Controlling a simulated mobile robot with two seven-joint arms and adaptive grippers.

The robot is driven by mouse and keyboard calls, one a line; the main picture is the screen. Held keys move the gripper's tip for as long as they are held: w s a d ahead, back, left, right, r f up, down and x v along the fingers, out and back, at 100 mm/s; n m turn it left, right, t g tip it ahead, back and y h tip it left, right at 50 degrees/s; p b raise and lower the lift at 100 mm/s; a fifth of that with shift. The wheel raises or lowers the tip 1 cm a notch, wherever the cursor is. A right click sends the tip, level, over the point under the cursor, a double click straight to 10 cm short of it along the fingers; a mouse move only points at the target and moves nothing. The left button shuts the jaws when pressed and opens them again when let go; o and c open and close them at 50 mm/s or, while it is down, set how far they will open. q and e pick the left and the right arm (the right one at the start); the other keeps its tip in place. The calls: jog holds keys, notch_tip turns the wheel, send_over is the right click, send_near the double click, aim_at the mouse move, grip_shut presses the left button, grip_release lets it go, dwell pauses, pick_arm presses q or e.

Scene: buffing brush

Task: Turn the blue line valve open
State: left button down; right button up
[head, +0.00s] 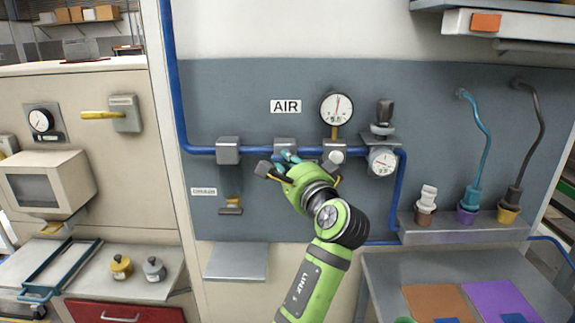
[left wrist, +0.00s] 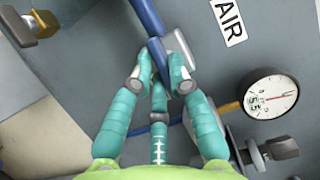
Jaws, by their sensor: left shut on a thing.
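The blue pipe (head: 255,151) runs level across the grey wall panel. The valve's grey block (head: 285,145) sits on it below the AIR label, and shows in the left wrist view (left wrist: 181,44). My left gripper (head: 284,160) is at this block, partly covering it. In the left wrist view my left gripper (left wrist: 160,80) has its teal fingers closed around a blue bar, the valve handle (left wrist: 157,52), which lies nearly along the pipe. The handle's lower part is hidden between the fingers. My right gripper is in neither view.
Right of the valve are a round gauge (head: 336,107) and a regulator (head: 383,158) close by. A shelf (head: 465,228) holds several connectors at right.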

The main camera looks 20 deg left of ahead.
pick_arm(q)
jog(key=shift+n, duration=0.5)
jog(key=c, duration=1.2)
grip_release()
jog(key=shift+r, duration=0.15)
